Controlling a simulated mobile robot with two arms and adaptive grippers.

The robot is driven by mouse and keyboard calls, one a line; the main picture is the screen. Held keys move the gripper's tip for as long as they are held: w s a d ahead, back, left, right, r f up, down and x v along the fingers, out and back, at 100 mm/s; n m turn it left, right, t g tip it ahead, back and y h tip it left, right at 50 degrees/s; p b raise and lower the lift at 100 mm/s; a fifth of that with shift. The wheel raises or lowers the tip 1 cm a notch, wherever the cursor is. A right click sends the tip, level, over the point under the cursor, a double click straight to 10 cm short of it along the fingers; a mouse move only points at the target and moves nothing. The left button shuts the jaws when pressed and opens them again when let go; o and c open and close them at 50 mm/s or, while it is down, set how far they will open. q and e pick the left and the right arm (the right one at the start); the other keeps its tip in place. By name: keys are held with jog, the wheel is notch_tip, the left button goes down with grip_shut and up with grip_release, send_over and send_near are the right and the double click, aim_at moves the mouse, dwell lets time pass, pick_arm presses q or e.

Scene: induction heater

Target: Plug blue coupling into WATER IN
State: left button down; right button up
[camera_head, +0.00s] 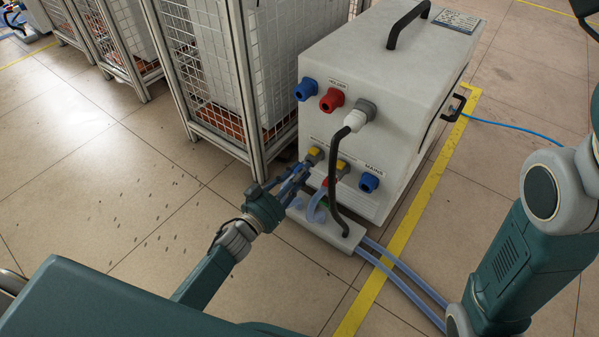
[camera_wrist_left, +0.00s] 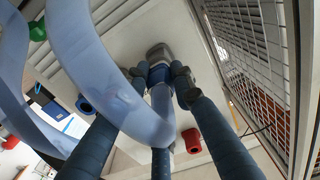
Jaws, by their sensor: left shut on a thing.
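The white induction heater (camera_head: 350,125) stands on the floor. Two yellow-collared water fittings are low on its front: the left one (camera_head: 315,154) and the right one (camera_head: 342,168). My left gripper (camera_head: 300,173) is at the left fitting, with its fingers shut around the blue coupling (camera_wrist_left: 158,75). In the left wrist view, the coupling sits between the fingertips, in line with and close against a grey fitting (camera_wrist_left: 159,52). I cannot tell whether it is fully seated. A translucent blue hose (camera_wrist_left: 110,85) runs from the coupling. The fingers mostly hide the coupling in the head view.
A black cable (camera_head: 333,190) hangs from a grey plug (camera_head: 362,111) close to the gripper. A blue MAINS socket (camera_head: 368,182) is to the right. A white base tray (camera_head: 345,238) lies below, with hoses (camera_head: 400,280). A mesh cage (camera_head: 215,80) stands close on the left.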

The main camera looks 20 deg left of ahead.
pick_arm(q)
jog(key=shift+r, duration=0.1)
dwell(0.3)
jog(key=shift+w, duration=0.2)
dwell(0.3)
jog(key=shift+w+d, duration=0.2)
jog(key=shift+w, duration=0.15)
jog(key=c, duration=1.4)
grip_release()
